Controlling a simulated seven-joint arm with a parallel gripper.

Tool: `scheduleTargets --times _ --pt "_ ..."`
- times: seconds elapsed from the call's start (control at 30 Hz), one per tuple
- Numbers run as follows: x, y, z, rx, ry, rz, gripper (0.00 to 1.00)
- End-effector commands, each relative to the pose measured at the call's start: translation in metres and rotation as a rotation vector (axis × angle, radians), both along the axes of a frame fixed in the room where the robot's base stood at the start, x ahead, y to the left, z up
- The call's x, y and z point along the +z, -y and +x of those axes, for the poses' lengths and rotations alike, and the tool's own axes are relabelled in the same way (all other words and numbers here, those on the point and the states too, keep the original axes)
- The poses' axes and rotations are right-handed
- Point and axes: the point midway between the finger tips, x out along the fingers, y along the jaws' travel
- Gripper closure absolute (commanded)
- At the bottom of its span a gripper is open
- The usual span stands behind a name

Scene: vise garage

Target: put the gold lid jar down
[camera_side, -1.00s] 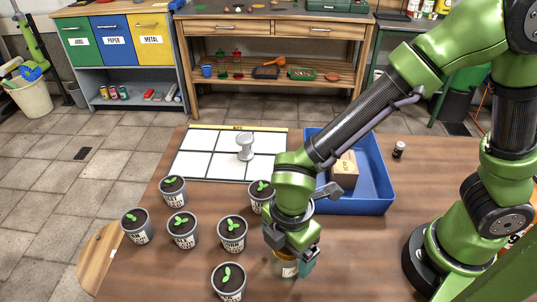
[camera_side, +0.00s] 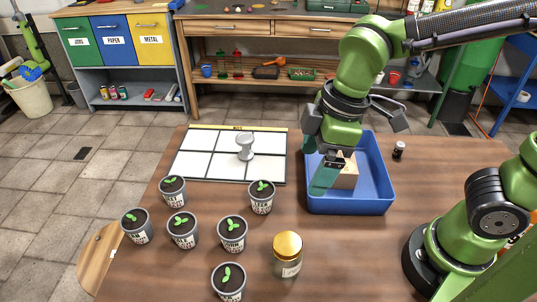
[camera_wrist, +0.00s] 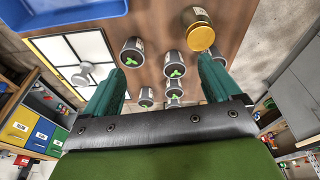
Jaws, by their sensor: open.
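The gold lid jar (camera_side: 287,254) stands upright on the wooden table near its front edge, right of the potted seedlings. Its gold lid and pale label show. It also shows in the wrist view (camera_wrist: 200,32), near the top and beyond the right fingertip. My gripper (camera_side: 322,150) is open and empty, raised over the left part of the blue bin and well apart from the jar. In the wrist view my gripper's (camera_wrist: 160,80) two teal fingers are spread wide with nothing between them in their grasp.
Several potted seedlings (camera_side: 233,234) stand left of the jar. A blue bin (camera_side: 375,205) holds a cardboard box (camera_side: 346,172). A white gridded board (camera_side: 200,163) bears a grey knobbed piece (camera_side: 245,147). A small dark bottle (camera_side: 398,150) stands right of the bin.

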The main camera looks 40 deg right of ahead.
Motion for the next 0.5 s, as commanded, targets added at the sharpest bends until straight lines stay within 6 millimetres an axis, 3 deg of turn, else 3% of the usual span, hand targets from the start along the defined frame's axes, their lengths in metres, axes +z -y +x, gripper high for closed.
scheduleTargets --times 0.03,0.2,0.33,0.5 --pt "0.011 0.026 0.002 -0.195 0.04 0.067 0.09" --pt "0.032 0.089 -0.004 -0.765 0.133 0.299 0.09" --pt "0.039 0.116 -0.011 -1.04 0.182 0.437 0.09" --pt "0.042 0.128 -0.016 -1.171 0.202 0.51 0.09"
